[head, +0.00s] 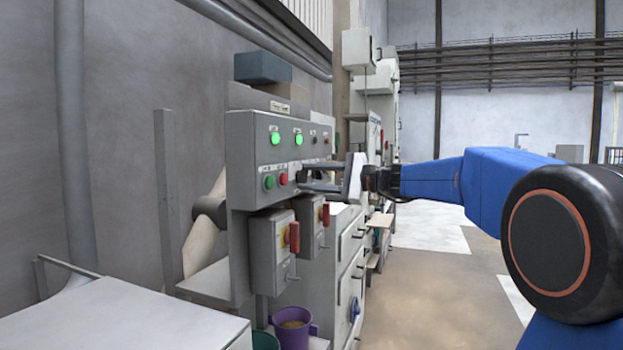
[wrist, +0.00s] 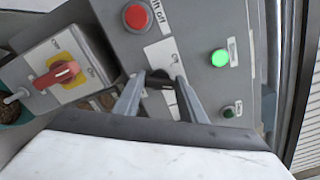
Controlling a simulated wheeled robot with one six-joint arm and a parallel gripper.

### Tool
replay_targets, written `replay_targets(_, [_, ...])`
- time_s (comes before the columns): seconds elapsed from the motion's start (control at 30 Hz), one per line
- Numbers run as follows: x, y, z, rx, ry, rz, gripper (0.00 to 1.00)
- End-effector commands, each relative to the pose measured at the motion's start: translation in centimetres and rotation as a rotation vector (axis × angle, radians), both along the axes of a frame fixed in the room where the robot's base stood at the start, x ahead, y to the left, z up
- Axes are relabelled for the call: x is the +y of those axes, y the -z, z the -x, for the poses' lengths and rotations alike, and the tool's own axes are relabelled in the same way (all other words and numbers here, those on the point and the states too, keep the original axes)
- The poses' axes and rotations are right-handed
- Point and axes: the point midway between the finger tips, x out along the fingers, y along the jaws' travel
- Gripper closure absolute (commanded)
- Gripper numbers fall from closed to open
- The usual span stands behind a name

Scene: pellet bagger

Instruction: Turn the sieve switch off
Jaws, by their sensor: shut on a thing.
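The grey control panel (head: 243,150) stands left of my arm, with lit green lamps and buttons on its face. In the wrist view a small black switch knob (wrist: 160,76) sits on a white label plate on this panel (wrist: 195,25). My gripper (wrist: 161,88) has its two grey fingers on either side of the knob, shut on it. In the head view my gripper (head: 312,177) reaches the panel's lower right, and its fingers hide the knob there. The label's wording is too small to read, so I cannot confirm it is the sieve switch.
A red button (wrist: 137,17) and a green lamp (wrist: 219,58) are near the knob. Below the panel are two switch boxes with red handles (head: 294,237) (head: 325,214). The floor at right is open.

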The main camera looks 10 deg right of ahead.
Motion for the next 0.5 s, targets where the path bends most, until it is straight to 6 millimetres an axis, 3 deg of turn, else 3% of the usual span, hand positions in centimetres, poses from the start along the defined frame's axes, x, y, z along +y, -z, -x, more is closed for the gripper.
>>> replay_targets(0.5, [0.05,0.25,0.05,-0.227,-0.001,0.167,0.85])
